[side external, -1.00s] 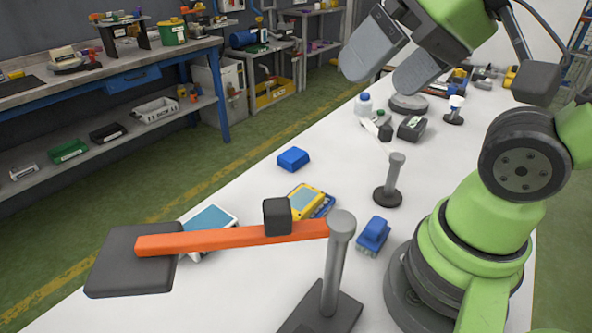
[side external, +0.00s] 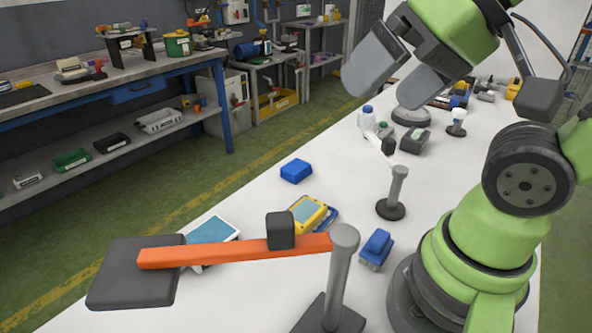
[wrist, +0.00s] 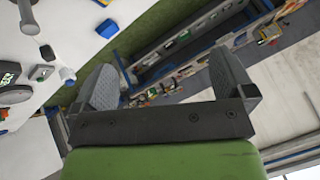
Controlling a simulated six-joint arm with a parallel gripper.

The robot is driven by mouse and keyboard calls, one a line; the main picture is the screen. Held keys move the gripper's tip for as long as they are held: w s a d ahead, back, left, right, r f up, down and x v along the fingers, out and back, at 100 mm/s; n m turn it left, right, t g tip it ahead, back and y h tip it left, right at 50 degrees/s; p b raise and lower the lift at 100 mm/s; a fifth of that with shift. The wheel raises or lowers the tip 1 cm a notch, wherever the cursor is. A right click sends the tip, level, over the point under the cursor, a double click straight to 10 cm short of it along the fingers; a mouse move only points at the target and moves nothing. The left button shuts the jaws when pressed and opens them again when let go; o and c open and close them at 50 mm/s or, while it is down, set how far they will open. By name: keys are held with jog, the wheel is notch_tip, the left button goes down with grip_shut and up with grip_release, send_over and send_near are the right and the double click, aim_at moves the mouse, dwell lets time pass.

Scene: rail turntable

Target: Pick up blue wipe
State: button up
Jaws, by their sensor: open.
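A blue block-like piece (side external: 296,171), which looks like the blue wipe, lies on the white table (side external: 268,205) near its left edge in the side external view. I cannot be sure that it is a wipe. A small blue piece (wrist: 107,28) at the table edge in the wrist view may be the same thing. My gripper (side external: 385,88) is high above the table, up and to the right of the blue piece, open and empty. In the wrist view its two fingers (wrist: 165,65) stand wide apart with nothing between them.
A grey post (side external: 396,190) stands on the table. An orange bar (side external: 220,252) with a dark pad and second post is in front. A yellow device (side external: 308,213), blue brush-like tool (side external: 376,248), white-and-blue tablet (side external: 210,230) and blue-capped bottle (side external: 366,118) lie around.

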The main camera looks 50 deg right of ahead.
jog(key=w+d+f+n, duration=0.1)
jog(key=w+d, duration=0.2)
jog(key=w, duration=0.6)
jog(key=n+g+h, duration=0.2)
jog(key=g, duration=0.1)
send_over(298, 166)
jog(key=s, duration=0.3)
jog(key=f, duration=2.4)
jog(key=shift+a, duration=0.3)
jog(key=shift+w+d+x, duration=0.1)
jog(key=shift+w+x, duration=0.05)
jog(key=shift+x, duration=1.35)
jog(key=shift+w+d+x, duration=0.1)
jog(key=shift+x, duration=1.4)
jog(key=shift+r, duration=0.1)
jog(key=c, duration=0.9)
